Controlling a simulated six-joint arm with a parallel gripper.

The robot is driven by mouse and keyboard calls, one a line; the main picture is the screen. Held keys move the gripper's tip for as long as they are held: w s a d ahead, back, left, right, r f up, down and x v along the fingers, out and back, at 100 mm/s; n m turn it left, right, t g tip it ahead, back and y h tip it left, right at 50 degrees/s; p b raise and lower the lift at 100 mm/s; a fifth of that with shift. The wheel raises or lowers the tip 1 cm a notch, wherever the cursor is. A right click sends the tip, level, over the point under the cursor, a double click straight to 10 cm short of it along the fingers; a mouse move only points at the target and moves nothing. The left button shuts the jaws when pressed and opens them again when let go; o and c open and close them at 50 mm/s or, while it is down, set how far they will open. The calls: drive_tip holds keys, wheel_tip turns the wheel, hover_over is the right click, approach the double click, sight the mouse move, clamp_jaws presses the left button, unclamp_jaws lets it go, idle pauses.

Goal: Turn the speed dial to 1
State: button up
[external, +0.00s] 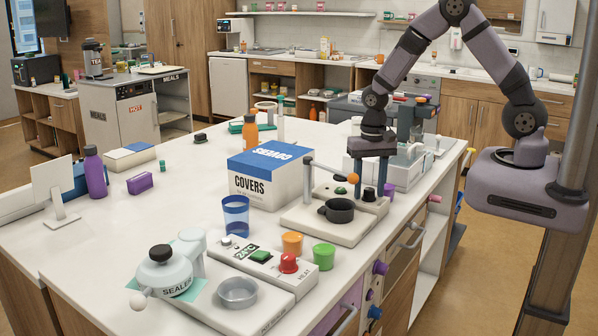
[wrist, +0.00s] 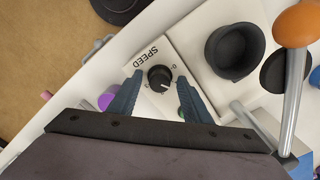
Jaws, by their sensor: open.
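The speed dial (wrist: 159,78) is a small black knob on a pale panel under the word SPEED, seen in the wrist view. Small marks stand around it; its pointer setting is too small to read surely. In the external view the dial (external: 369,195) shows on the right end of the white device (external: 325,229). My gripper (wrist: 160,76) is open, its blue-grey fingers on either side of the dial with gaps visible in the wrist view. In the external view my gripper (external: 370,181) points down over the dial. Whether the fingertips reach its height is unclear.
The device also bears a black cup (external: 338,210), a green button (external: 340,190) and a lever with an orange ball (external: 353,178) close to my gripper. A COVERS box (external: 268,185) stands left of it. Orange (external: 292,243) and green (external: 324,256) cups stand in front.

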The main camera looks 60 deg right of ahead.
sight(368, 189)
drive_tip(key=shift+r, duration=0.1)
drive_tip(key=shift+r+b, duration=1)
drive_tip(key=shift+r, duration=2.55)
drive_tip(key=n, duration=0.3)
drive_tip(key=shift+w, duration=0.2)
drive_tip(key=s+f+n, duration=0.2)
drive_tip(key=s+n, duration=0.1)
drive_tip(key=shift+s+d+f, duration=0.1)
drive_tip(key=shift+d, duration=0.05)
drive_tip(key=s+d+r+n, duration=0.1)
drive_tip(key=s, duration=0.5)
drive_tip(key=s+d+r+n, duration=0.1)
drive_tip(key=s+d+n, duration=0.1)
drive_tip(key=s, duration=0.4)
drive_tip(key=shift+s+d+r, duration=0.15)
drive_tip(key=shift+r, duration=0.1)
